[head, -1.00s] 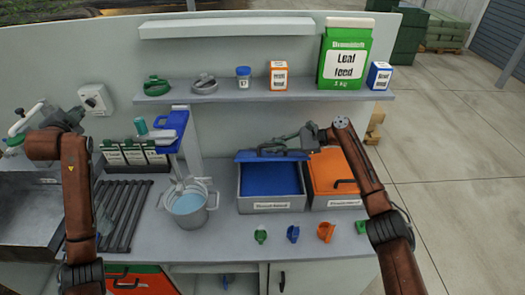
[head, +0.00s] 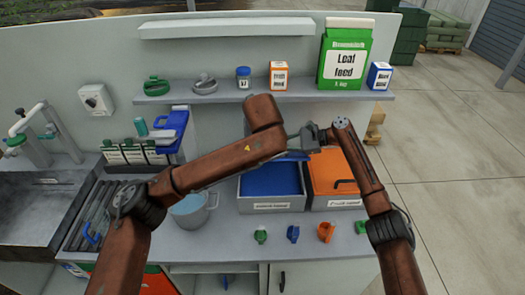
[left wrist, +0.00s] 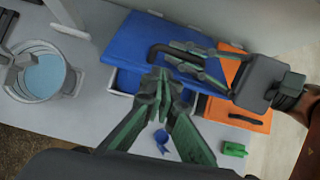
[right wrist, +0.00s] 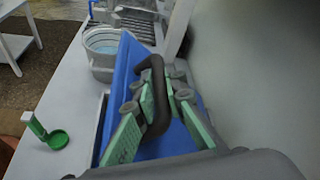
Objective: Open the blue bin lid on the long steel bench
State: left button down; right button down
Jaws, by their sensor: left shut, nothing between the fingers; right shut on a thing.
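The blue bin (head: 270,206) stands on the steel bench, its blue lid (head: 293,156) raised and tilted at the back. The lid is mostly hidden by my left arm in the head view. The left wrist view shows the lid (left wrist: 130,42) with its dark handle (left wrist: 160,50). My right gripper (right wrist: 160,88) is shut on this handle; it also shows in the left wrist view (left wrist: 195,55). My left gripper (left wrist: 160,82) is shut and empty, over the bin near the lid's front edge; contact cannot be told. It is hidden in the head view.
An orange-lidded bin (head: 333,174) stands to the right, lid down. A metal pot (head: 190,212) with blue liquid is left of the blue bin. Small coloured items, including an orange one (head: 326,232), lie in front. A shelf (head: 225,97) with packages runs behind.

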jog(key=shift+f, duration=0.1)
pick_arm(q)
jog(key=x, duration=1)
jog(key=shift+s+d+f, duration=0.1)
jog(key=shift+s+f, duration=0.25)
jog(key=shift+f, duration=0.05)
jog(key=shift+w+r, duration=0.4)
jog(key=shift+r, duration=0.15)
jog(key=shift+w+r, duration=0.25)
pick_arm(e)
jog(key=shift+f, duration=0.1)
pick_arm(q)
jog(key=shift+r, duration=0.1)
pick_arm(e)
jog(key=c, duration=2)
grip_release()
jog(key=shift+s+f, duration=0.1)
jog(key=shift+o, duration=0.2)
